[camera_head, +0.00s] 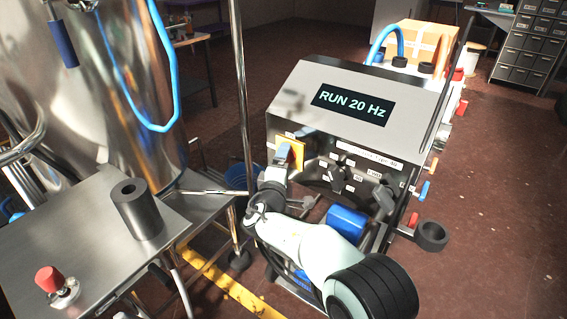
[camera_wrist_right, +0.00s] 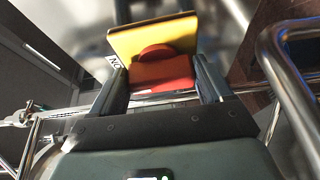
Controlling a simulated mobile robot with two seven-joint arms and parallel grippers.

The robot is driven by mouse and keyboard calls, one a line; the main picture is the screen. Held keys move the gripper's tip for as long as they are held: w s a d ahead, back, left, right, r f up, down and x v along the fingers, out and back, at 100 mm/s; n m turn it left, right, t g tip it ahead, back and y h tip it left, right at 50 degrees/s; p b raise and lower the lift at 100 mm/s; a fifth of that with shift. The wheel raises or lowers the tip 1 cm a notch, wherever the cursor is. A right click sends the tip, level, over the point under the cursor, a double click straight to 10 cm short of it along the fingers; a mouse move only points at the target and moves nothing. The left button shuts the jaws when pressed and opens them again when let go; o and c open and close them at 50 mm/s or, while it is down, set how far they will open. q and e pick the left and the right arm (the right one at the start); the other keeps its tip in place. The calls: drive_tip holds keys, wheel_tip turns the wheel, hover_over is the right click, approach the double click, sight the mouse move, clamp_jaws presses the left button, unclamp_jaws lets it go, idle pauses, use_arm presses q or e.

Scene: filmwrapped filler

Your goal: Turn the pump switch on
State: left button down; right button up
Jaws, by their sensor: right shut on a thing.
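The pump switch is a red knob (camera_wrist_right: 162,72) on a yellow plate (camera_wrist_right: 140,38), seen close in the right wrist view. A white label (camera_wrist_right: 114,62) beside the plate reads ON, upside down in this view. My right gripper (camera_wrist_right: 163,84) has its two fingers on either side of the red knob and is shut on it. In the head view the yellow plate (camera_head: 298,148) is on the front of the pump cabinet (camera_head: 300,105), with my right gripper (camera_head: 283,160) in front, mostly hiding the knob. The cabinet's display (camera_head: 352,104) reads RUN 20 Hz. My left gripper is not in view.
A steel tank (camera_head: 120,100) stands at left behind a steel table (camera_head: 80,245) with a dark cylinder (camera_head: 138,208) and a red button (camera_head: 49,279). A thin upright pole (camera_head: 241,90) stands close left of the switch. Other dark knobs (camera_head: 340,178) are to its right.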

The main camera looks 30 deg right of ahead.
drive_tip(key=o, duration=1)
drive_tip(key=shift+s, duration=0.1)
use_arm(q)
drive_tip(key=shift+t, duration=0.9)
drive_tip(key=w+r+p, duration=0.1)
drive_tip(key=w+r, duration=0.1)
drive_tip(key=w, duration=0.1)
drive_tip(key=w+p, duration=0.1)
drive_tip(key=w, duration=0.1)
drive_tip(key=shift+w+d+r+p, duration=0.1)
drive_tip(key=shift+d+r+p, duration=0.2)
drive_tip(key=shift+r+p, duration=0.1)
use_arm(e)
drive_tip(key=v, duration=1.3)
drive_tip(key=shift+s+a, duration=0.1)
